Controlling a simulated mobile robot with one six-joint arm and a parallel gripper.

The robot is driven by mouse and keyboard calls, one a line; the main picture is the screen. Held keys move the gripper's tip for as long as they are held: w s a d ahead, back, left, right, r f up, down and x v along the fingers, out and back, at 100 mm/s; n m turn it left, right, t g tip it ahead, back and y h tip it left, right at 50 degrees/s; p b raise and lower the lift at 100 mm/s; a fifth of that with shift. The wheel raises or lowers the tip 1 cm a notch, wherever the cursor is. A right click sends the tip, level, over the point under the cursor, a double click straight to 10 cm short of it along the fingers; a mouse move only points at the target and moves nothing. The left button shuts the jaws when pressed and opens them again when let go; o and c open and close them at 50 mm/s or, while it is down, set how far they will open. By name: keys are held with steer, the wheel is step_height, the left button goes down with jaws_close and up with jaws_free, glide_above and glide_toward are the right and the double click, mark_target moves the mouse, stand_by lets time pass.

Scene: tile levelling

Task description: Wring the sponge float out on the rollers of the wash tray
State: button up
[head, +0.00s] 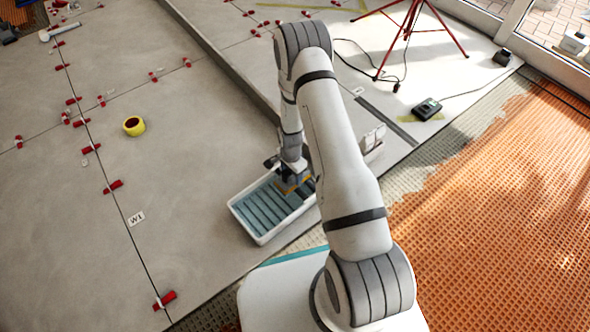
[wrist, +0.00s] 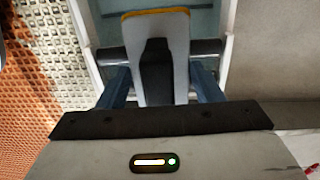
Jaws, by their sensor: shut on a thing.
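The wash tray (head: 238,208) is a white rectangular tub with blue-grey rollers or slats (head: 262,210) across it, standing on the tiled floor. My gripper (head: 290,172) is over the tray's far right part, shut on the sponge float (head: 287,188). In the wrist view the float (wrist: 140,35) is a pale plate with a yellow-orange edge and a black handle (wrist: 156,72) between my gripper's two blue-grey fingers (wrist: 158,88). A dark roller (wrist: 203,52) shows behind the float, between the tray's white walls (wrist: 231,45). I cannot tell whether the float touches the rollers.
A yellow tape roll (head: 134,126) lies on the tiles to the left. Red levelling wedges (head: 113,187) line the joints. A raised tile edge (head: 225,70) runs behind the tray. Orange matting (head: 500,200) covers the right. A red tripod (head: 412,30) stands at the back.

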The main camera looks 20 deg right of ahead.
steer(key=shift+s+a, duration=0.25)
steer(key=shift+a, duration=0.25)
steer(key=shift+r+p, duration=2.4)
steer(key=shift+r, duration=1.2)
